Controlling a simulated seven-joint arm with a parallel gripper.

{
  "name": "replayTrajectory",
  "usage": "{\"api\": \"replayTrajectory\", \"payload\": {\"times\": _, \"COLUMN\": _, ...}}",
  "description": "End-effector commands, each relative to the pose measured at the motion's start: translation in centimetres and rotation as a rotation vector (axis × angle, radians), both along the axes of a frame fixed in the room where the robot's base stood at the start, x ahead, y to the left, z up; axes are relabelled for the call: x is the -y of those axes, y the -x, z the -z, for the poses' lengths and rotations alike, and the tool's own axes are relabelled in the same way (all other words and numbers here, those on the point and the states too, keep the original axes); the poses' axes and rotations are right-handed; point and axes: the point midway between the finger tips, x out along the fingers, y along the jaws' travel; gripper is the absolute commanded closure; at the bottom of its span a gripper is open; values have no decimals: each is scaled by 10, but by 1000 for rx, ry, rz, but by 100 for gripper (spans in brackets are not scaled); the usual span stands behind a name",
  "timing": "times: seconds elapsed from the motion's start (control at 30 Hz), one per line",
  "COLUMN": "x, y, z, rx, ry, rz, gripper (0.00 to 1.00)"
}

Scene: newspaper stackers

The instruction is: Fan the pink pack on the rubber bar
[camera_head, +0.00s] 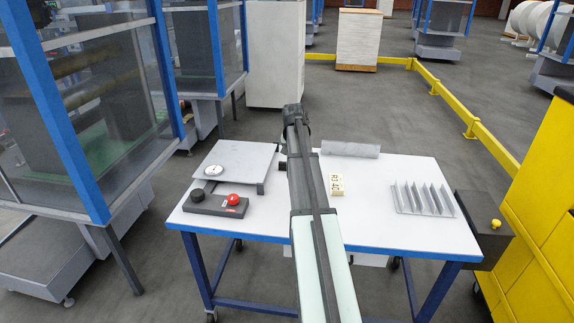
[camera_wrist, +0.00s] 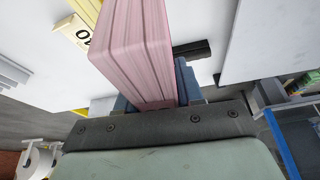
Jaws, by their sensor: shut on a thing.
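The pink pack (camera_wrist: 132,45) is a thick stack of pink sheets with fine edge lines. In the wrist view it stands between the two blue-grey fingers of my gripper (camera_wrist: 155,92), which is shut on it. A black bar (camera_wrist: 193,48), probably the rubber bar, lies on the white table beyond the pack. The pack hides one end of it in that view, and I cannot tell whether they touch. In the head view a small dark end (camera_head: 283,166) shows left of my arm. My arm hides the pack and my fingers there.
The white table (camera_head: 380,230) holds a grey platform with a dial (camera_head: 240,157), a control box with a red button (camera_head: 215,205), cream number blocks (camera_head: 337,185), a grey finned rack (camera_head: 423,199) and a grey strip (camera_head: 350,149). The table's front right is clear.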

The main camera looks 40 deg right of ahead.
Motion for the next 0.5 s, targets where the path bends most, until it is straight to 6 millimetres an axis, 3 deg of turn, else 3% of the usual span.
{"api": "replayTrajectory", "payload": {"times": 0.03, "x": 19, "y": -20, "z": -2, "rx": 1, "ry": -2, "rz": 3, "gripper": 100}}
{"api": "replayTrajectory", "payload": {"times": 0.23, "x": 47, "y": -61, "z": -6, "rx": 9, "ry": -1, "rz": -21, "gripper": 100}}
{"api": "replayTrajectory", "payload": {"times": 0.33, "x": 52, "y": -72, "z": -9, "rx": 15, "ry": 5, "rz": -40, "gripper": 100}}
{"api": "replayTrajectory", "payload": {"times": 0.5, "x": 51, "y": -73, "z": -8, "rx": 18, "ry": 17, "rz": -79, "gripper": 100}}
